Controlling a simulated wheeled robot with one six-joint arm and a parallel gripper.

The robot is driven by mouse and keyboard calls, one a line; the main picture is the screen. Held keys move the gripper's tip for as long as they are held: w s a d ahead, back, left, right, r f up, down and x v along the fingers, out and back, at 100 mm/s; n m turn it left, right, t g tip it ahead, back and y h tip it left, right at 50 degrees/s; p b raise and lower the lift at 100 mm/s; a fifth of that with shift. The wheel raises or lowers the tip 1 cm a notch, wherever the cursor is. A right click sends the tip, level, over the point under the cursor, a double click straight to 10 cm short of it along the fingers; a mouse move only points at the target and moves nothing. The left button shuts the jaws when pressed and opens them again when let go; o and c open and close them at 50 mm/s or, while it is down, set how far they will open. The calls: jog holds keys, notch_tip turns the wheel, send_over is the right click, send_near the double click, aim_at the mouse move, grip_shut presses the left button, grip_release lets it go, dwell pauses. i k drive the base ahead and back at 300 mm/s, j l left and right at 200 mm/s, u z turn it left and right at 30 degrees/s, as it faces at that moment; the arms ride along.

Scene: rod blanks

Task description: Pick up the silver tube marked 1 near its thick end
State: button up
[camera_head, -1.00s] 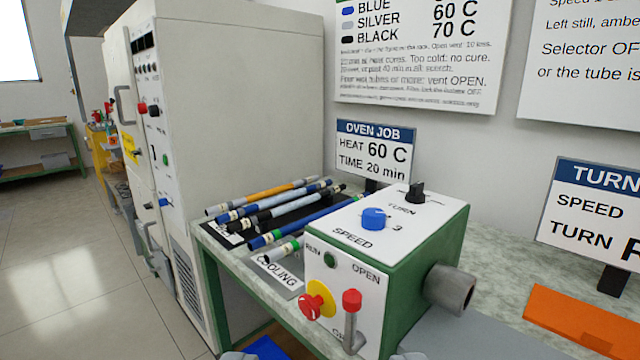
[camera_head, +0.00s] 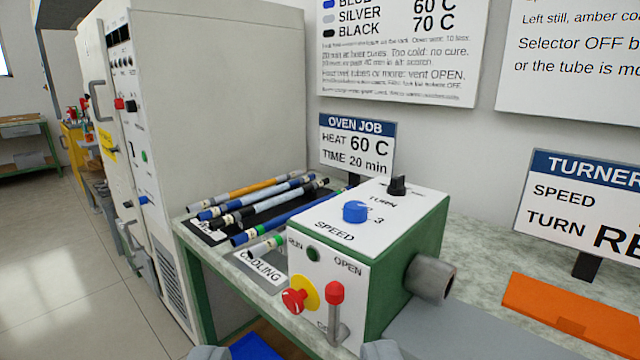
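The control box hides the far part of the front tubes. My gripper (camera_head: 295,353) shows only as two grey tips at the bottom edge, set wide apart and away from the tubes.
The green and white control box (camera_head: 345,262) with knobs, a red lever and a grey pipe stub stands right of the tubes. The tall oven cabinet (camera_head: 225,90) rises behind left. An OVEN JOB sign (camera_head: 357,145) stands behind. An orange block (camera_head: 570,308) lies at right. Open floor lies left.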

aim_at(193, 208)
jog(key=i+j+z, duration=0.1)
jog(key=i+j, duration=0.45)
jog(key=i+j+z, duration=0.1)
jog(key=i+j, duration=0.45)
jog(key=j, duration=0.15)
jog(key=i+j+z, duration=0.1)
jog(key=i+j, duration=0.45)
jog(key=j, duration=0.1)
